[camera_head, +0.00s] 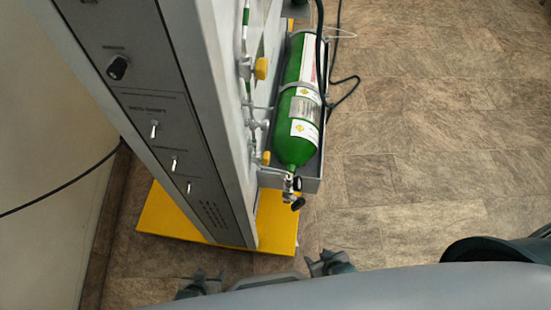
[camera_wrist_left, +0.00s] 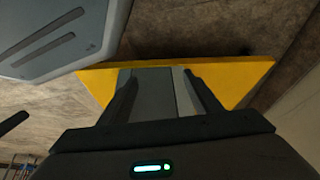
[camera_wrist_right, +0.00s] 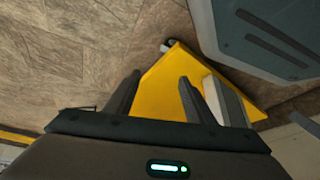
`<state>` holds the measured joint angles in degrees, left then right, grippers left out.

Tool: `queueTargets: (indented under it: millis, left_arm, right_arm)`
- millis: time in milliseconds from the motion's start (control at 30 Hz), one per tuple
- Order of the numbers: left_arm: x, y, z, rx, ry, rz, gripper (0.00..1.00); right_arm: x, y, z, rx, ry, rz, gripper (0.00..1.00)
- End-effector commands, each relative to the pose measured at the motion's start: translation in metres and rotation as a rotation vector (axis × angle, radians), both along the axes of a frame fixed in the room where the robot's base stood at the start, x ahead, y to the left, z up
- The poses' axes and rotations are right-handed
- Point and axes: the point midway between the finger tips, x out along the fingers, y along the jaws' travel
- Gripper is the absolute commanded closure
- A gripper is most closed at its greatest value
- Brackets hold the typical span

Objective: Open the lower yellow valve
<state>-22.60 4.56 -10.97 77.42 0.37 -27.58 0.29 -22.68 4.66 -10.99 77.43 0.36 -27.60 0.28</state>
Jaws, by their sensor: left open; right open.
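The lower yellow valve (camera_head: 266,158) shows in the head view as a small yellow knob on the side of the tall grey panel, left of the green cylinder's lower end. A second, larger yellow valve knob (camera_head: 261,68) is above it in the picture. My left gripper (camera_head: 200,282) is at the bottom of the head view, apart from the valves. Its fingers are open and empty in the left wrist view (camera_wrist_left: 160,80). My right gripper (camera_head: 330,260) is to its right, also well short of the valves. Its fingers are open and empty in the right wrist view (camera_wrist_right: 160,80).
The grey panel (camera_head: 225,130) stands on a yellow base (camera_head: 165,215).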

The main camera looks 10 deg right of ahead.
Motion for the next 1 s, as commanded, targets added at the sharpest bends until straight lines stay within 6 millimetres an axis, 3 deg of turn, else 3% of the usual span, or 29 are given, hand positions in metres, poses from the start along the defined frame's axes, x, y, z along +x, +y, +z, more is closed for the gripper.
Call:
queueTargets:
  millis: [233, 500, 1000]
  left_arm:
    - [0.021, 0.005, 0.053, 0.016, 0.030, 0.009, 0.42]
    - [0.020, 0.015, 0.130, 0.037, 0.077, 0.019, 0.42]
    - [-0.004, 0.026, 0.203, 0.059, 0.126, 0.029, 0.42]
  right_arm:
    - [0.022, -0.004, 0.053, -0.015, 0.028, -0.009, 0.51]
    - [0.022, -0.014, 0.130, -0.036, 0.074, -0.021, 0.51]
    - [0.020, -0.035, 0.211, -0.066, 0.042, -0.063, 0.51]
